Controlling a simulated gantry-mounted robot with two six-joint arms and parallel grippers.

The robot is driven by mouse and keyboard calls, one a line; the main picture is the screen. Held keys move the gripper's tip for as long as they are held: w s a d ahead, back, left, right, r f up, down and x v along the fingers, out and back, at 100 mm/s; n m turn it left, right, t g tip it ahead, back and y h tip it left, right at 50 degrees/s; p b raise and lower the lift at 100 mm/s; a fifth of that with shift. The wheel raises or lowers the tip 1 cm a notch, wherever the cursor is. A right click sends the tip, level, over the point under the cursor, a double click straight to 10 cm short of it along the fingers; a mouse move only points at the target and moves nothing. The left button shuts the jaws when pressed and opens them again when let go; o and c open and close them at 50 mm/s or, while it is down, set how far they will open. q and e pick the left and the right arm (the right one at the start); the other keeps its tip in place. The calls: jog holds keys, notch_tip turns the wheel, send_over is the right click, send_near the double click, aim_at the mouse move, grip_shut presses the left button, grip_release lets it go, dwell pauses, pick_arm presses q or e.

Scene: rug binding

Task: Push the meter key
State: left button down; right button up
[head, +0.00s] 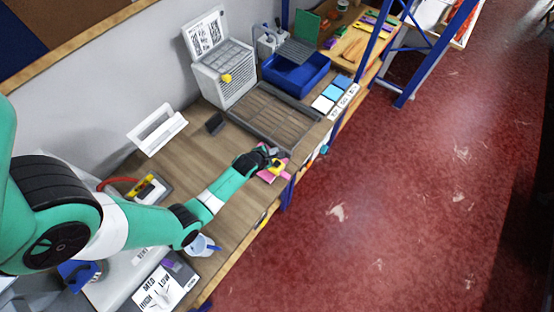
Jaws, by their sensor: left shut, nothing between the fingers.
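My left arm reaches in from the left, and its dark gripper (273,157) is low over the front edge of the wooden bench (210,150). The gripper is shut and empty. Right beside and below its fingertips is a small yellow object (277,169) on a pink piece (268,177). Whether the fingers touch it cannot be told at this size. No key of a meter can be made out clearly on either. My right gripper is not in view.
A white stand (157,130) and a cup (203,246) are nearer my arm. Blue posts (430,62) rise at right.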

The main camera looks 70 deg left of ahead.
aim_at(275, 162)
pick_arm(q)
jog(key=shift+f+b, duration=3.9)
jog(key=shift+f, duration=0.45)
jog(key=shift+f+b, duration=0.4)
jog(key=shift+b, duration=0.05)
jog(key=shift+f+b, duration=0.55)
jog(key=shift+r, duration=0.15)
jog(key=shift+r+p, duration=0.8)
jog(key=shift+p, duration=0.1)
jog(key=shift+r, duration=0.1)
notch_tip(275, 162, up, 5)
jog(key=p, duration=0.4)
jog(key=shift+p, duration=0.3)
